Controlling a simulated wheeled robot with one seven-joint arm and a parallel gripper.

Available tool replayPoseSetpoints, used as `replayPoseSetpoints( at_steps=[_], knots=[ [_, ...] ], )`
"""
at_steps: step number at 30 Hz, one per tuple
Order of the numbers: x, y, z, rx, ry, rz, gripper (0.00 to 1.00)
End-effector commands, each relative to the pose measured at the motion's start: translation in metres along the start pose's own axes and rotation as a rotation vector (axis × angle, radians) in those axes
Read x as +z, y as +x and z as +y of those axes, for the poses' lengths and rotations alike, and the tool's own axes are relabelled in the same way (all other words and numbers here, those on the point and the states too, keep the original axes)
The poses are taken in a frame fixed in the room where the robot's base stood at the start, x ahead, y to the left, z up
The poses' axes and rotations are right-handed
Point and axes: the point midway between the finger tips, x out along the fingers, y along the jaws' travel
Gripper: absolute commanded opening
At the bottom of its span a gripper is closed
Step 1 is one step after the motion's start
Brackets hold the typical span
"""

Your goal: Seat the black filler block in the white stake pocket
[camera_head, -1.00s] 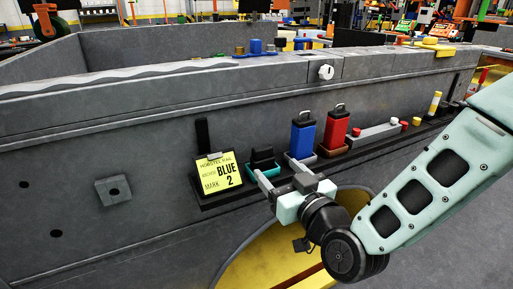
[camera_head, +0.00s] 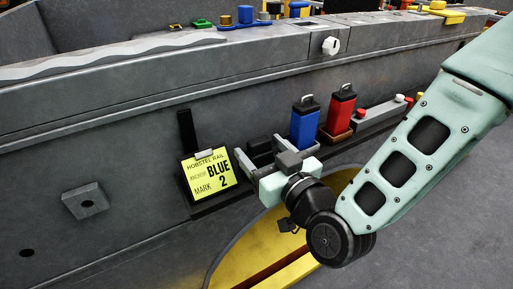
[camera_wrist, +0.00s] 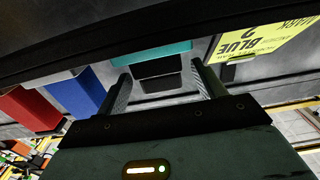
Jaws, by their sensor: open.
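The black filler block (camera_head: 260,146) stands on the ledge along the side of the grey bed, partly hidden behind my gripper (camera_head: 262,156) in the head view. In the wrist view the black block (camera_wrist: 160,68) sits at a teal holder (camera_wrist: 150,50). My gripper (camera_wrist: 159,76) is open, with one finger on either side of the block; I cannot tell whether they touch it. A small dark opening with a pale edge (camera_head: 311,22) shows on the bed's top rail. It may be the white stake pocket, but it is too small to tell.
A blue block (camera_head: 305,125) and a red block (camera_head: 340,112) with handles stand to the right on the ledge. A yellow card (camera_head: 209,173) reading BLUE 2 stands at left. Blue and green fittings sit on the rail.

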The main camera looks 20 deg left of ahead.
Motion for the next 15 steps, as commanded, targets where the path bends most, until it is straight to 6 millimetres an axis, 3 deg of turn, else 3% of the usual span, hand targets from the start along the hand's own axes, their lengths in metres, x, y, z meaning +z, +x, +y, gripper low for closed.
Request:
replayPoseSetpoints(
  at_steps=[3, 8, 15],
  knots=[
    [0.0001, 0.0001, 0.0001, 0.0, 0.0, 0.0, 0.66],
    [0.0, 0.0002, 0.0002, 0.0, 0.0, 0.0, 0.25],
    [-0.0002, 0.0003, 0.0003, 0.0, 0.0, 0.001, 0.24]
  ],
)
